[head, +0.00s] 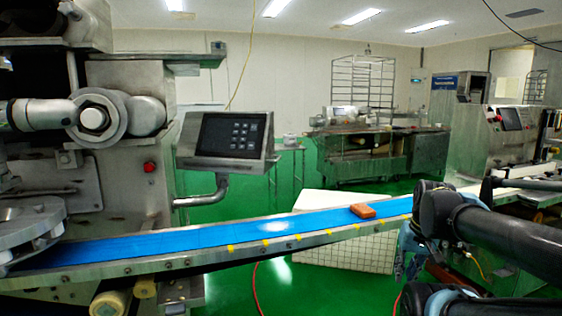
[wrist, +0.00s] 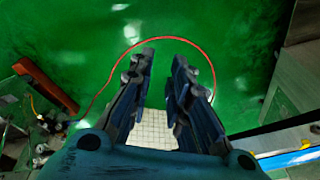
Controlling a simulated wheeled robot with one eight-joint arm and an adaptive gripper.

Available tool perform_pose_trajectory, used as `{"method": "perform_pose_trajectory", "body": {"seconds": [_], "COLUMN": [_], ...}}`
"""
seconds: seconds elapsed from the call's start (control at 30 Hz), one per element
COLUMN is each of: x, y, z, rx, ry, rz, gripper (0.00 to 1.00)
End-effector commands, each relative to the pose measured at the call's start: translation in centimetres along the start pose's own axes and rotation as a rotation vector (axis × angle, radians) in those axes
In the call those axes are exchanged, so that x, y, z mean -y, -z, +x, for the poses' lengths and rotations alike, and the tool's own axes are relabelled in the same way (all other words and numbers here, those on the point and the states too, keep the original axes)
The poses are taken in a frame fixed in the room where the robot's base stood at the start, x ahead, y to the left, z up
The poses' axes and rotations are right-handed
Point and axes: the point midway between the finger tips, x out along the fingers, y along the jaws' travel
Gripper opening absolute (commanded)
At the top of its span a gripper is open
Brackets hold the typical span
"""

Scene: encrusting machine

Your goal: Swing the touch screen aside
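The touch screen (head: 232,135) is a dark panel with pale keys in a grey metal housing. It sits on a bent metal arm (head: 205,195) fixed to the machine at left, above the blue conveyor, and faces forward. My gripper (wrist: 165,55) is open and empty in the wrist view, its two dark fingers apart above the green floor. In the head view my arm is at the right, with the bluish gripper partly hidden by it beside the belt, well to the right of the touch screen and apart from it. The screen does not show in the wrist view.
The machine (head: 130,190) stands at left. A red hose (wrist: 110,80) lies on open green floor.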

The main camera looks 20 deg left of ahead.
Motion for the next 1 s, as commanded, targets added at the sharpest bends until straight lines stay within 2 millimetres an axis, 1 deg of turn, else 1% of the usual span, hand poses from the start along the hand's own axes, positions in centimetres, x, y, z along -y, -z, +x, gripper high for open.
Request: {"method": "perform_pose_trajectory", "body": {"seconds": [0.03, 0.37, 0.6, 0.67, 0.8, 1.0], "x": [1.2, 9.7, 15.6, 17.0, 20.1, 24.0], "y": [1.2, 9.4, 16.0, 17.7, 21.7, 27.4], "z": [-0.8, -5.5, -9.0, -9.8, -11.7, -14.2], "rx": [0.003, 0.033, 0.06, 0.068, 0.086, 0.115], "ry": [0.041, 0.36, 0.594, 0.651, 0.787, 0.98], "rz": [0.002, 0.041, 0.064, 0.07, 0.082, 0.097], "gripper": [0.17, 0.17, 0.17, 0.17, 0.17, 0.17]}}
